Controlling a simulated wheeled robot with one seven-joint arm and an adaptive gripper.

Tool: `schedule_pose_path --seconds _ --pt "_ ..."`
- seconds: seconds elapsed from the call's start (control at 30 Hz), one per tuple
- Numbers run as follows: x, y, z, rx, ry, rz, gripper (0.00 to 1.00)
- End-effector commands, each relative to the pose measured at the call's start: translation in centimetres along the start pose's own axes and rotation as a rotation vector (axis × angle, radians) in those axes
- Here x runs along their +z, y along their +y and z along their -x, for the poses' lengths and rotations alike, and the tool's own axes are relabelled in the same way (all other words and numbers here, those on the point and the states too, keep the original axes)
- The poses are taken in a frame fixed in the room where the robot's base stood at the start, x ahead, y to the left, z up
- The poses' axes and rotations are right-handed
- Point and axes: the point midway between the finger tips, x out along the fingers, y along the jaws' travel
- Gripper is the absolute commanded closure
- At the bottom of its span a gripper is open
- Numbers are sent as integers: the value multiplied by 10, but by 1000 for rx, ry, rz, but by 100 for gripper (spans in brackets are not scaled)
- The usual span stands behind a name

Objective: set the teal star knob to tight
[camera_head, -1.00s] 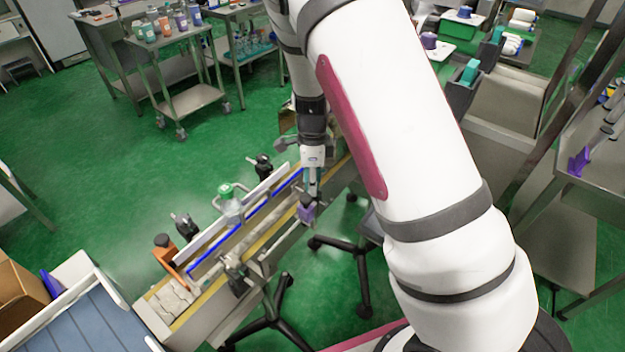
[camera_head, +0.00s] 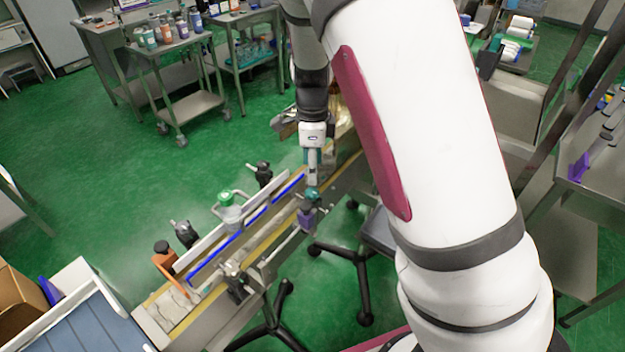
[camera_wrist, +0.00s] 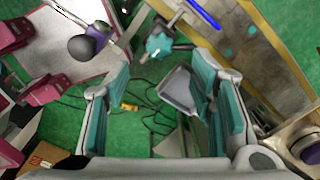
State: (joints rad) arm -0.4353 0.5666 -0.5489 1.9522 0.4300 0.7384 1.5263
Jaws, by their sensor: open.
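The teal star knob (camera_head: 312,194) is on the near side of the conveyor, just above a purple clamp block (camera_head: 306,219). My gripper (camera_head: 312,180) points down close over the knob. In the wrist view the teal knob (camera_wrist: 158,45) lies beyond the gap between my two teal-padded fingers (camera_wrist: 160,80). The fingers are spread apart with nothing between them. I cannot tell from the head view whether a fingertip touches the knob. The knob's tight marking is not readable.
The conveyor's guide rail with a blue strip (camera_head: 215,257) runs beside the knob. A rod with a purple clamp and black ball knob (camera_wrist: 81,48) is at upper left in the wrist view. Green floor (camera_head: 90,195) is clear at left.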

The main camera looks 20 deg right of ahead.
Motion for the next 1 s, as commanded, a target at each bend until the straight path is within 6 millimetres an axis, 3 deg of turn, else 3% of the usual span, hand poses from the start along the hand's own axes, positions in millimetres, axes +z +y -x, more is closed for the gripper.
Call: schedule_pose_path --seconds 0.1,0.3,0.83,1.0 --pt "1 0 21 -3 -1 1 50" --pt "0 0 41 0 0 -1 50" --pt "0 0 45 0 0 0 50" --pt "-2 9 61 -7 -32 74 50"
